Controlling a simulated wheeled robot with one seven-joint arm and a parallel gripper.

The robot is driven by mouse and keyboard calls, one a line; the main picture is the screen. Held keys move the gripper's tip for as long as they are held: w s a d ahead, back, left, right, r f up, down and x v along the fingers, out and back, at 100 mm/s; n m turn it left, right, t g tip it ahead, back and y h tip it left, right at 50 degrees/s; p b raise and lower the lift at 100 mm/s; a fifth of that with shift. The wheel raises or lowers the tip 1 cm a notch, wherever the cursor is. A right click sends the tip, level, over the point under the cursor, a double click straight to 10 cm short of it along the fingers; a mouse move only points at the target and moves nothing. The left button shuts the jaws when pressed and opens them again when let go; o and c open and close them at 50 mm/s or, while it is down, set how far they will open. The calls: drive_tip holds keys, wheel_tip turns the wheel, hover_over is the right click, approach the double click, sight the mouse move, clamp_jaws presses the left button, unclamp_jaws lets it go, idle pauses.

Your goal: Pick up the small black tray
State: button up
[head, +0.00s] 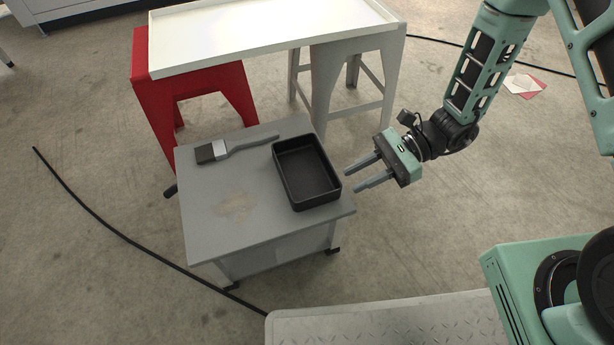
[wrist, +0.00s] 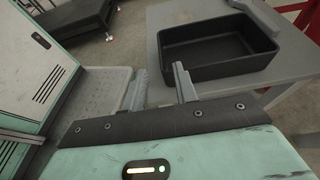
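The small black tray (head: 318,198) is an open, rectangular, shallow box lying upright and empty on the right part of a grey cart top (head: 205,229). My gripper (head: 350,179) is just to the right of the tray in the head view, its two fingers apart and pointing at the tray's right side. Nothing is between the fingers. In the wrist view the tray (wrist: 220,72) lies ahead and to the right. There the fingers of my gripper (wrist: 160,86) are spread, with the right fingertip near the tray's lower left corner; contact cannot be told.
A brush (head: 213,151) with a grey handle lies on the cart, left of the tray. Behind stands a white-topped table (head: 240,30) on red and grey trestles. A metal tread plate (head: 390,322) is in front. A black cable (head: 95,218) lies on the floor left.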

sight(319, 197)
drive_tip(key=b+x, duration=0.1)
drive_tip(key=x, duration=0.3)
drive_tip(key=b+x, duration=0.2)
drive_tip(key=x, duration=0.2)
drive_tip(key=shift+s+a+f, duration=0.15)
drive_tip(key=shift+a, duration=0.05)
drive_tip(key=shift+s+a+f+b, duration=0.1)
drive_tip(key=shift+a+b, duration=0.2)
drive_tip(key=shift+a, duration=0.25)
clamp_jaws()
